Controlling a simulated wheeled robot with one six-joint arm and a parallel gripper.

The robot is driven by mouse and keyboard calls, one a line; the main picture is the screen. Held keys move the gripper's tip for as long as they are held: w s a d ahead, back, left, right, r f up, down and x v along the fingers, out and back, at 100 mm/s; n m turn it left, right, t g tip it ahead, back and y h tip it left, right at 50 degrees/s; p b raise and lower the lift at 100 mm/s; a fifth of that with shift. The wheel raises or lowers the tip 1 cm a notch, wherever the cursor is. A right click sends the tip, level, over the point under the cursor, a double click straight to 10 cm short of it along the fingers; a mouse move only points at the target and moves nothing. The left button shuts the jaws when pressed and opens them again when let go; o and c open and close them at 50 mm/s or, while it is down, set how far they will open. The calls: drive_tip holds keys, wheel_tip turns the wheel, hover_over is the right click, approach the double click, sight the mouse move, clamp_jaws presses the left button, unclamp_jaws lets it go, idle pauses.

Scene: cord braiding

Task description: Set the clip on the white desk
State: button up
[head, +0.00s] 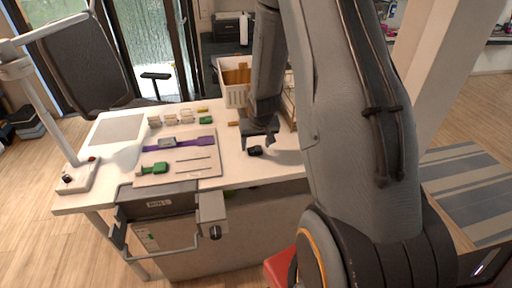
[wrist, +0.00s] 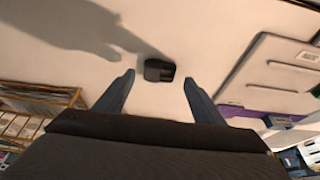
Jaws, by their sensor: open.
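A small black clip (head: 255,150) lies on the white desk (head: 240,170), right of the braiding board. In the wrist view the clip (wrist: 159,70) rests on the bare desk top (wrist: 190,30), just beyond and between the fingertips. My gripper (head: 260,140) is above the desk close to the clip. In the wrist view my gripper (wrist: 158,80) is open, with a finger on each side and nothing between them in its grasp. The clip looks apart from both fingers.
A white basket (head: 236,93) and a wire rack (wrist: 30,115) are near. The desk front right of the board is clear.

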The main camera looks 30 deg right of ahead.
drive_tip(key=d+p+v, duration=0.1)
drive_tip(key=p+v, duration=0.3)
drive_tip(key=v, duration=0.5)
drive_tip(key=s+a+r+n+g, duration=0.1)
drive_tip(key=s+a+r, duration=0.5)
drive_tip(key=s+a, duration=0.2)
drive_tip(key=s+a+r+n+g+y, duration=0.1)
drive_tip(key=s+a+r+n, duration=0.1)
drive_tip(key=s+a+r, duration=0.4)
drive_tip(key=s+a, duration=0.2)
drive_tip(key=s, duration=0.2)
drive_tip(key=shift+a+r, duration=0.3)
drive_tip(key=shift+r, duration=0.1)
wheel_tip(320, 180, down, 6)
drive_tip(key=b, duration=0.5)
drive_tip(key=shift+f+g, duration=0.25)
drive_tip(key=shift+g, duration=0.15)
